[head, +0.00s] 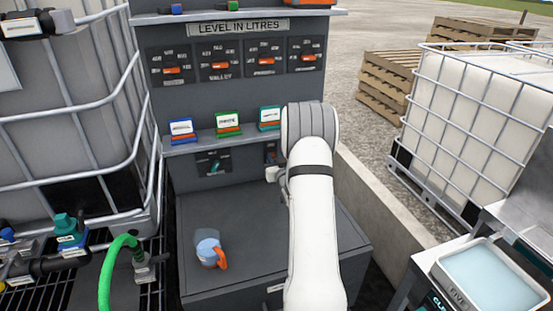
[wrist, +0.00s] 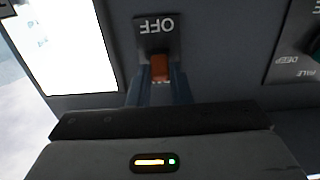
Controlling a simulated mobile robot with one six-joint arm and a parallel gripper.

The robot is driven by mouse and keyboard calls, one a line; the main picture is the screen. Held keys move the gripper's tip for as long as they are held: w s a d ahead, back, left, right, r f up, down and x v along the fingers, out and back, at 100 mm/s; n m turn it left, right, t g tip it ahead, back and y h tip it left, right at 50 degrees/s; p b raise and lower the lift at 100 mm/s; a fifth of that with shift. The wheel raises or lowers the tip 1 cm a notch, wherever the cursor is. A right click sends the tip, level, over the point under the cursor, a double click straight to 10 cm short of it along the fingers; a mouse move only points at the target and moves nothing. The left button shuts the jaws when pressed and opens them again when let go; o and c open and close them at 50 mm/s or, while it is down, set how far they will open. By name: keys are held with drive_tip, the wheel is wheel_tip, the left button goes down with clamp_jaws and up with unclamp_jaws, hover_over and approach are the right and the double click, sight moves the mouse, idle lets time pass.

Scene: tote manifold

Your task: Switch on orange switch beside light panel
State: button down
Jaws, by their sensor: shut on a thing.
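The orange switch (wrist: 161,67) sits on a dark plate in the wrist view, under an upside-down OFF label (wrist: 158,25). My gripper (wrist: 161,82) has its two dark fingers on either side of the switch and is shut on it. A bright white panel (wrist: 68,45) is to the left of the switch in the wrist view. In the head view, part of the switch plate (head: 270,152) shows low on the grey cabinet. My white arm hides the switch and what lies to its right there.
A dark knob plate (head: 213,163) is left of the switch, below a shelf with several coloured card holders (head: 228,125). A blue jug with an orange handle (head: 208,248) stands on the cabinet's lower top. A caged tank (head: 75,100) stands at the left.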

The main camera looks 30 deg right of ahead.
drive_tip(key=shift+w+r+g+y, duration=0.15)
drive_tip(key=shift+r+g+y, duration=0.15)
drive_tip(key=shift+r+g, duration=0.5)
drive_tip(key=shift+d+f+g, duration=0.1)
drive_tip(key=shift+f+g, duration=0.05)
drive_tip(key=shift+g, duration=0.65)
drive_tip(key=c, duration=1.3)
unclamp_jaws()
drive_tip(key=shift+b+v, duration=0.8)
drive_tip(key=shift+v, duration=3.1)
